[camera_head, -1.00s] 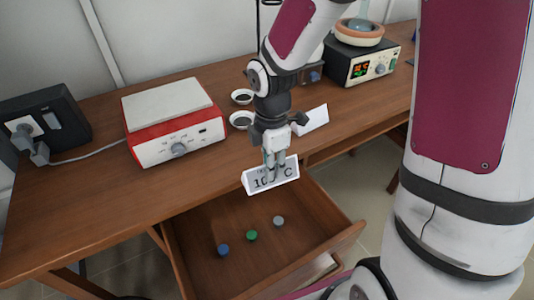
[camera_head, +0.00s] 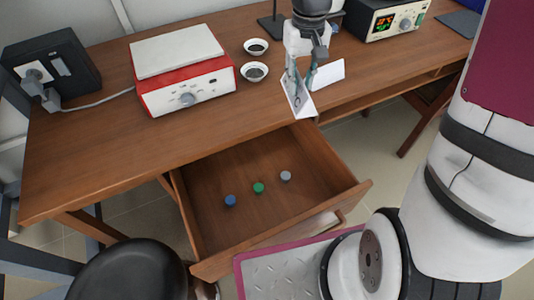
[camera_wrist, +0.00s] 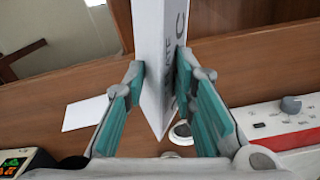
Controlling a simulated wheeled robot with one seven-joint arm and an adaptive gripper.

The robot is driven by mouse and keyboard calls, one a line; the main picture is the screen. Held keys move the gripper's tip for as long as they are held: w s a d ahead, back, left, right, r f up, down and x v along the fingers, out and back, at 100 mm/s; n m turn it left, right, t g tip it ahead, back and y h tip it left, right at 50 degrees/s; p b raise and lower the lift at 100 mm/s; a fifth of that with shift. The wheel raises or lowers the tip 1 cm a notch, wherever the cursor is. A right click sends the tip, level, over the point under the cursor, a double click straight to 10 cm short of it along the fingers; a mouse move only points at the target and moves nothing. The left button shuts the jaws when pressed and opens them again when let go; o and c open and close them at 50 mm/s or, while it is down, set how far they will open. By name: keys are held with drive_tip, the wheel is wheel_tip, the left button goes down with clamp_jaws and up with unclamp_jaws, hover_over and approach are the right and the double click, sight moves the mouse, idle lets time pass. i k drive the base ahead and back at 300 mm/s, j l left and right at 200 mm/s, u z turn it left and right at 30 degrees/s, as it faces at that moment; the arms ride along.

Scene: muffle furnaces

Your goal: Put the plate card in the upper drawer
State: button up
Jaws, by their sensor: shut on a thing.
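The plate card (camera_head: 298,97) is a white folded card with dark lettering. My gripper (camera_head: 304,78) is shut on it and holds it at the table's front edge, above and behind the drawer's back right corner. In the wrist view the plate card (camera_wrist: 158,70) stands between the two teal fingers of my gripper (camera_wrist: 168,85), its lettering partly hidden. The upper drawer (camera_head: 255,215) is pulled out under the table. Inside lie a blue cap (camera_head: 230,200), a green cap (camera_head: 258,187) and a grey cap (camera_head: 285,175).
A red and white hotplate (camera_head: 190,75) and two small dishes (camera_head: 255,71) stand on the table. Another white card (camera_head: 327,74) lies right of the gripper. A device with a lit display (camera_head: 385,20) is at the back right. A black stool (camera_head: 130,270) stands at front left.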

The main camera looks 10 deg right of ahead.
sight(271, 216)
drive_tip(key=j+z, duration=0.1)
drive_tip(key=z, duration=0.3)
drive_tip(key=k+z, duration=0.15)
drive_tip(key=z, duration=0.25)
drive_tip(key=j+z, duration=0.1)
drive_tip(key=z, duration=0.25)
drive_tip(key=k+j, duration=0.15)
drive_tip(key=k, duration=0.35)
drive_tip(key=z, duration=0.05)
